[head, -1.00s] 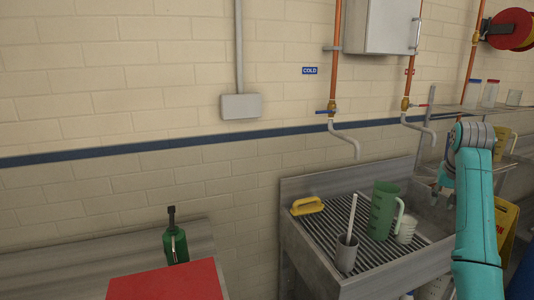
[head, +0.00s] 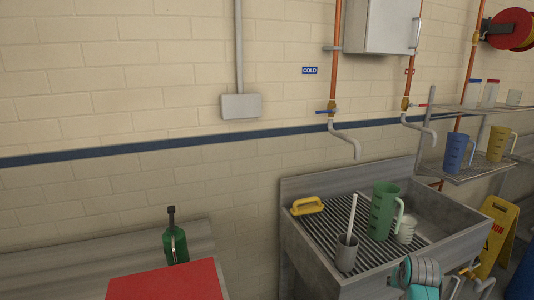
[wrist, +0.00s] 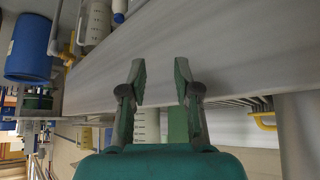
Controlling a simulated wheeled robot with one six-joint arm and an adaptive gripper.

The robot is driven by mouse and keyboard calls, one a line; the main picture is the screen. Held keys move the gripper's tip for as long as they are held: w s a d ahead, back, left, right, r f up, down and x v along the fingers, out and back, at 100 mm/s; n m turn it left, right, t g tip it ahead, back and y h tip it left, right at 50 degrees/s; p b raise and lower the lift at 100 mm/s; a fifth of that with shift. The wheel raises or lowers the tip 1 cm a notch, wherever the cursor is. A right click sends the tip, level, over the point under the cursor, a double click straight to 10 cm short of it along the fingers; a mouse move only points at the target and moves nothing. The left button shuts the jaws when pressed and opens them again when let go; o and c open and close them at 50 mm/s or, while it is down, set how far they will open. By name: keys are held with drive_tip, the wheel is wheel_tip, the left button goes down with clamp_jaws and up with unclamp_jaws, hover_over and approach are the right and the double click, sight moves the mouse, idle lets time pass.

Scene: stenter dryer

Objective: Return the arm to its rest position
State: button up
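My arm's teal and grey link (head: 422,275) shows at the lower right of the head view, in front of the sink. My gripper (wrist: 161,75) is in the wrist view, its two dark fingers apart with nothing held between them. A broad grey metal surface fills the view beyond the fingertips. Whether the fingertips touch it cannot be told.
The steel sink (head: 455,246) holds a green jug (head: 382,212), a grey cup (head: 346,254) with a white stick, and a yellow-handled brush (head: 308,206). A shelf (head: 478,172) bears blue and yellow jugs. A yellow floor sign (head: 499,232) stands at right.

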drive_tip(key=s+a+f+n+t, duration=0.1)
drive_tip(key=s+a+f, duration=0.5)
drive_tip(key=s+f, duration=0.3)
drive_tip(key=s+a+f+t, duration=0.2)
drive_tip(key=s+a+f, duration=0.5)
drive_tip(key=s, duration=0.4)
drive_tip(key=s+a+n+t+y, duration=0.1)
drive_tip(key=s+a, duration=0.2)
drive_tip(key=s, duration=0.6)
drive_tip(key=s+a+n+t, duration=0.1)
drive_tip(key=s+a, duration=0.1)
drive_tip(key=s, duration=0.7)
drive_tip(key=s+a+r+n+t+y, duration=0.1)
drive_tip(key=s+a+r+t, duration=0.2)
drive_tip(key=s+r, duration=1.5)
drive_tip(key=s+a, duration=0.1)
drive_tip(key=s, duration=0.1)
drive_tip(key=shift+s, duration=0.35)
